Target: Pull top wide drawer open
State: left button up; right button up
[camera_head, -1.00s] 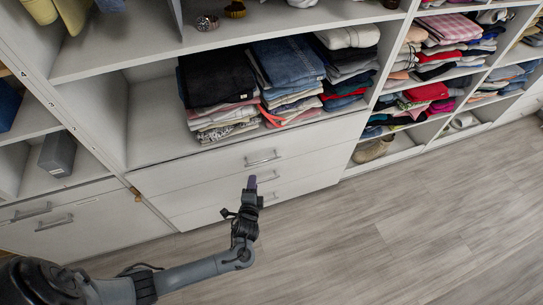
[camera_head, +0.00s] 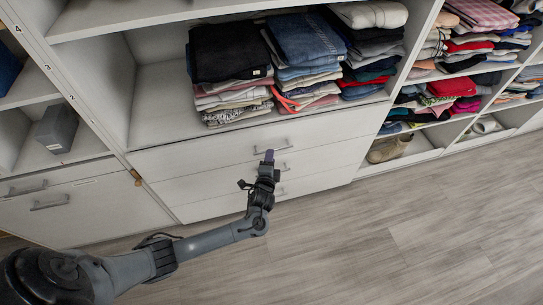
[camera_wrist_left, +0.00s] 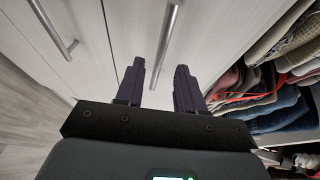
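The top wide drawer (camera_head: 205,162) is a flat white front below the shelf of folded clothes and looks shut. Its metal bar handle (camera_head: 287,148) is partly hidden behind my left gripper (camera_head: 268,158) in the head view. In the left wrist view this handle (camera_wrist_left: 168,42) lines up with the gap between the two dark fingers of my left gripper (camera_wrist_left: 160,75). The fingers are spread, with no visible grip on the bar. I cannot tell how far the bar reaches in between them. My right gripper is not in view.
More drawer fronts (camera_head: 205,207) lie below; a second handle (camera_wrist_left: 55,28) shows in the left wrist view. Folded clothes (camera_head: 230,75) fill the shelf above. A cabinet with handles (camera_head: 50,203) stands at left. The wood floor (camera_head: 370,245) in front is clear.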

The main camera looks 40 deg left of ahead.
pick_arm(q)
jog(key=shift+b+x, duration=0.7)
jog(key=shift+x, duration=1.2)
grip_shut()
